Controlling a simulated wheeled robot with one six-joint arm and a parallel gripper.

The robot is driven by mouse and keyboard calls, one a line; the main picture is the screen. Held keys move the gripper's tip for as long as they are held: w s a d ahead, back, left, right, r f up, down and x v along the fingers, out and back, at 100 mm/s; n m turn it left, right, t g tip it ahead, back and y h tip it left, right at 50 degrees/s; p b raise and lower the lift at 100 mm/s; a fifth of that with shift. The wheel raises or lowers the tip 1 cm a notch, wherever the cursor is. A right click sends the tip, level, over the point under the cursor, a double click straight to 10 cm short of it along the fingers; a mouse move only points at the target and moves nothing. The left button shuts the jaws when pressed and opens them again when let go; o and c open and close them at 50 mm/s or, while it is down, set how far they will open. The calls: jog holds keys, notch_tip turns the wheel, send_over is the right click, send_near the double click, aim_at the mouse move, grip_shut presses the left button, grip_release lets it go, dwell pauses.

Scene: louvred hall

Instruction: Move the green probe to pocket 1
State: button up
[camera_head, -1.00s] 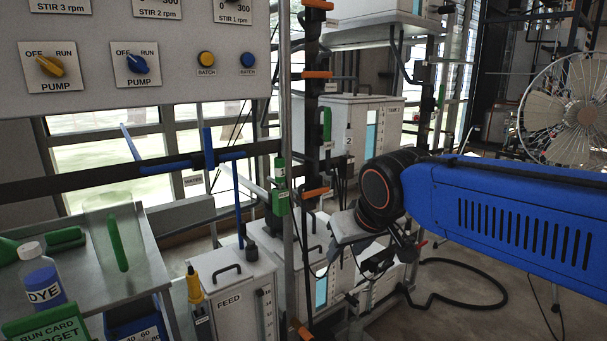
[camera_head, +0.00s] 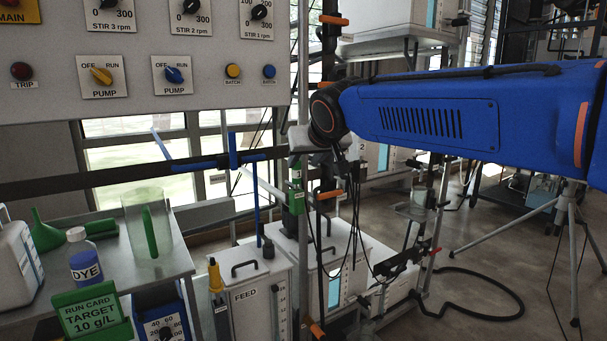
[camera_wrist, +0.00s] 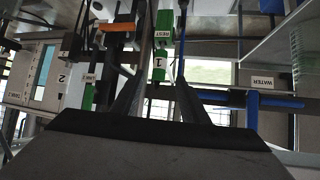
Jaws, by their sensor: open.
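In the wrist view, which looks turned over, a green piece with a white label "1" (camera_wrist: 159,68) lies between my fingers in the picture. A green piece labelled "REST" (camera_wrist: 164,25) is in line with it. In the head view this green stack (camera_head: 296,185) is on the grey post. I cannot tell which part is the green probe and which is a pocket. My gripper (camera_wrist: 160,80) is open, with its two dark fingers either side of that line. Contact cannot be made out. In the head view the gripper is mostly hidden by my wrist, just above the stack.
The grey post and black upright with orange clips (camera_head: 333,20) stand close by my wrist. The control panel (camera_head: 140,90) is at upper left. A bench with a dye bottle (camera_head: 86,262) is at left. The FEED tank (camera_head: 248,305) is below.

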aim_at(298, 170)
jog(key=shift+x, duration=4.75)
jog(key=shift+s, duration=0.1)
grip_shut()
